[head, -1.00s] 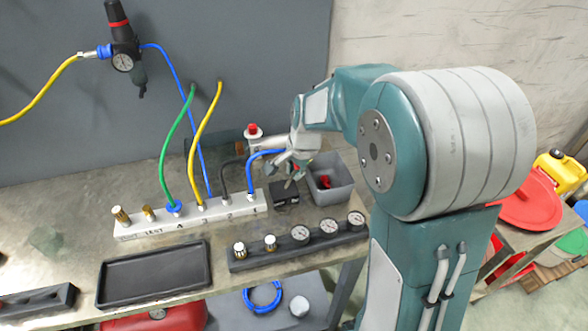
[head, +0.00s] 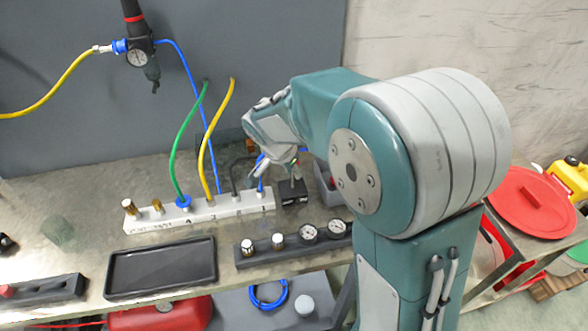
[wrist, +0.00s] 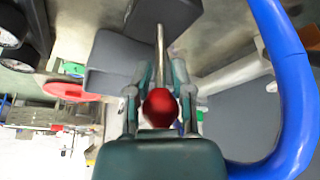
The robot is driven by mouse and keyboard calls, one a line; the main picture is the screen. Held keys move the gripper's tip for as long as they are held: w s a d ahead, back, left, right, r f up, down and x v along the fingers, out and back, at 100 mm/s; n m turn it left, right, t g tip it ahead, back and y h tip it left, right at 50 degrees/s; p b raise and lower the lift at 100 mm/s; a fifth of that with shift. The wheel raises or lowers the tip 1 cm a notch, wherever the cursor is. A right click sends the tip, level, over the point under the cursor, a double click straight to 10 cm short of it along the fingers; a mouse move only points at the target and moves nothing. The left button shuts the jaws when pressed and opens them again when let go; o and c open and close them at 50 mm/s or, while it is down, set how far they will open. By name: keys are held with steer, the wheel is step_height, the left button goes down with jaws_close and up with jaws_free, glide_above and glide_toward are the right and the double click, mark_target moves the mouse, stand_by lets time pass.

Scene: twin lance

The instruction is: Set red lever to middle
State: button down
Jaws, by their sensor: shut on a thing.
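The red lever shows in the wrist view as a round red knob (wrist: 160,108) on a slim metal rod (wrist: 160,50). My gripper (wrist: 160,96) is shut on this knob, with one finger on each side of it. In the head view my gripper (head: 278,172) is low above the bench, over a small black box (head: 295,192) right of the white manifold.
A blue hose (wrist: 290,85) curves close along the right of the wrist view. The white manifold (head: 165,219) carries green and yellow hoses. A grey bin (head: 326,190) is right of the box, partly behind my arm. A gauge rack (head: 262,256) and black tray (head: 160,268) lie in front.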

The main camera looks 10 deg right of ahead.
steer(key=shift+w+r, duration=0.3)
steer(key=shift+r, duration=0.1)
steer(key=c, duration=0.7)
jaws_free()
steer(key=shift+o, duration=0.2)
steer(key=shift+s+f, duration=0.1)
steer(key=v, duration=1.1)
steer(key=shift+s+a+r, duration=0.15)
steer(key=shift+r, duration=0.2)
steer(key=s+d+n+t+y, duration=0.1)
steer(key=s+d+n, duration=0.2)
steer(key=s, duration=0.7)
steer(key=s+d+n+t+y, duration=0.2)
steer(key=s+d+n, duration=0.2)
steer(key=s+n, duration=0.4)
steer(key=s, duration=0.3)
steer(key=shift+r+y, duration=0.25)
steer(key=shift+y, duration=0.05)
